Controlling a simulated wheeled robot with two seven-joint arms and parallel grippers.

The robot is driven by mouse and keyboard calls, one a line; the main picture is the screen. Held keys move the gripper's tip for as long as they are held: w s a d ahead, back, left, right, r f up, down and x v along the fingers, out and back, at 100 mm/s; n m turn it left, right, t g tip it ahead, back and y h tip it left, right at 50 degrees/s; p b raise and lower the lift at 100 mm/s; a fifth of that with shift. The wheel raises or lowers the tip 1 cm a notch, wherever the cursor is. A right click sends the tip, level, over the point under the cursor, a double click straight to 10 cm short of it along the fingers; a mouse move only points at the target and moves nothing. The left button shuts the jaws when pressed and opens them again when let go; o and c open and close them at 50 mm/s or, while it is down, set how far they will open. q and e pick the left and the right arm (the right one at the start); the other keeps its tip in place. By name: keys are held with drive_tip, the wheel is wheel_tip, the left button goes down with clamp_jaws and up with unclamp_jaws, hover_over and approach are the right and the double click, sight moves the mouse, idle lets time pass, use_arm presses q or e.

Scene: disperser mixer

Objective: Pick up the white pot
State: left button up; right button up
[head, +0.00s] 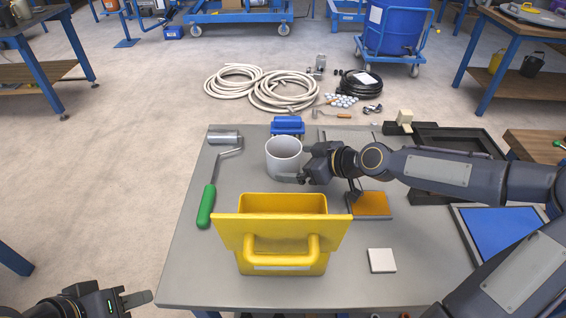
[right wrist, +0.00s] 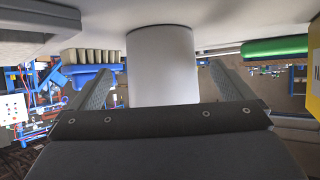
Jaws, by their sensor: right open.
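The white pot (head: 284,158) stands upright on the grey table, behind the yellow container. My right gripper (head: 297,171) reaches in from the right at the pot's right side, low near the table. In the right wrist view the pot (right wrist: 163,62) shows between the two spread fingers (right wrist: 165,85), with gaps on both sides. The right gripper is open and not closed on the pot. My left gripper (head: 132,299) is at the lower left, off the table's left edge and away from the pot. Its finger gap is not clear.
A yellow container (head: 282,264) with a handle stands in front of the pot. A blue object (head: 288,126) is just behind it. A green-handled roller (head: 207,204) lies to the left. An orange-brown block (head: 370,204) and a white square (head: 381,260) lie to the right.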

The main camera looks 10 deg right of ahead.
drive_tip(key=shift+x, duration=1.85)
drive_tip(key=shift+r, duration=0.15)
drive_tip(key=shift+c, duration=0.3)
drive_tip(key=c, duration=1)
